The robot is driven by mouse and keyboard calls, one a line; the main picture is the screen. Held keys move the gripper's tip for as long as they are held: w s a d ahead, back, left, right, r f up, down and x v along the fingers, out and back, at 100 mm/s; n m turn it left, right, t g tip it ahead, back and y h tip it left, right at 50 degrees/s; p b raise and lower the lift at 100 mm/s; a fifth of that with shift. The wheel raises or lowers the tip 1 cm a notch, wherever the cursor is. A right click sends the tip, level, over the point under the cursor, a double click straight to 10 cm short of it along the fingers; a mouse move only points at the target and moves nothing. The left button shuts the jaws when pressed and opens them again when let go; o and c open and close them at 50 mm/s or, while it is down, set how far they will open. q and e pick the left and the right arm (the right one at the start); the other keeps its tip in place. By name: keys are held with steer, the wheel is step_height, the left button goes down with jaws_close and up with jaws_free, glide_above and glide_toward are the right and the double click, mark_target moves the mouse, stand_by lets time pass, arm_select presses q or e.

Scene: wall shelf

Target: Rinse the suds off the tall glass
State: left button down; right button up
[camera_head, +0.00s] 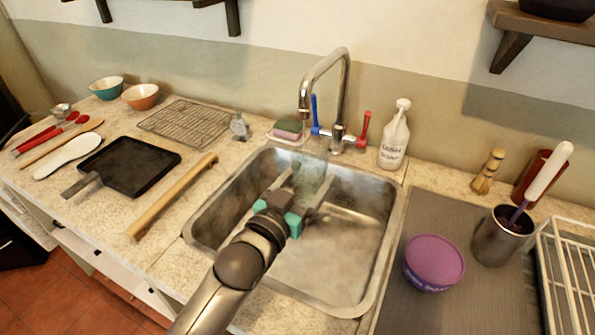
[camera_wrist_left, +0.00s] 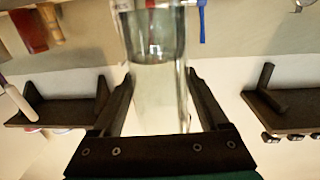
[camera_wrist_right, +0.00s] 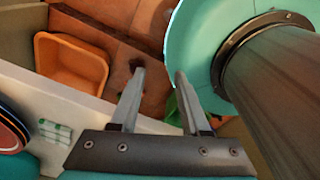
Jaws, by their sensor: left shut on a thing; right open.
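The tall glass (camera_head: 312,172) is clear and stands under the faucet spout (camera_head: 304,112), above the sink (camera_head: 335,262). My left gripper (camera_head: 300,195) is shut on the glass from the near side. In the left wrist view the glass (camera_wrist_left: 158,95) is between the two fingers. I cannot make out whether suds cling to it or whether water runs. The faucet has a blue lever (camera_head: 315,110) and a red lever (camera_head: 363,130). My right gripper (camera_wrist_right: 157,78) is open and empty, away from the counter, and not in the head view.
A soap bottle (camera_head: 395,138) and sponge (camera_head: 288,128) stand behind the sink. A purple tub (camera_head: 433,263), metal cup (camera_head: 499,240) and dish rack (camera_head: 566,270) are on the right. A black pan (camera_head: 130,165) lies left. An orange bin (camera_wrist_right: 70,65) is near my right gripper.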

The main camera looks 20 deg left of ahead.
mark_target(318, 187)
arm_select(q)
steer(key=shift+s+d+r+p, duration=0.1)
steer(key=shift+s+d+p, duration=0.35)
steer(key=shift+s, duration=0.45)
steer(key=shift+s+d+r+p, duration=0.1)
steer(key=shift+s+d+p, duration=0.1)
steer(key=shift+s+d, duration=0.5)
steer(key=shift+s+a, duration=0.15)
steer(key=shift+a, duration=0.05)
steer(key=s+d+r+p, duration=0.2)
steer(key=s+r+p, duration=0.2)
steer(key=p, duration=0.1)
steer(key=shift+s+d+p, duration=0.2)
steer(key=shift+p, duration=0.15)
stand_by(0.4)
